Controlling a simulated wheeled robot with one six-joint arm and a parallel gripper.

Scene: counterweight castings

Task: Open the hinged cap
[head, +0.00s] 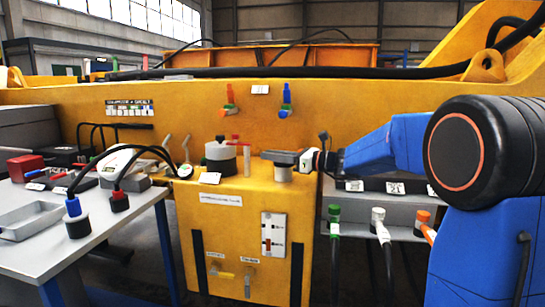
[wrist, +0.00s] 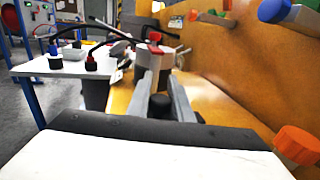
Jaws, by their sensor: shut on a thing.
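My gripper (head: 282,157) is at the top of the yellow cabinet (head: 232,230), reaching in from the right. In the wrist view its two grey fingers (wrist: 163,82) are closed around a black rounded piece (wrist: 159,106), which seems to be part of the cap. Below the fingers in the head view a short pale grey neck (head: 283,174) stands upright on the cabinet top. The fingers hide most of the cap, and its hinge cannot be made out. The cap looks down on the neck, though this is hard to tell.
Orange and blue valves (head: 286,99) stick out from the yellow wall behind. A table (head: 60,250) with cabled plugs is at left; coloured connectors (head: 377,222) are at right.

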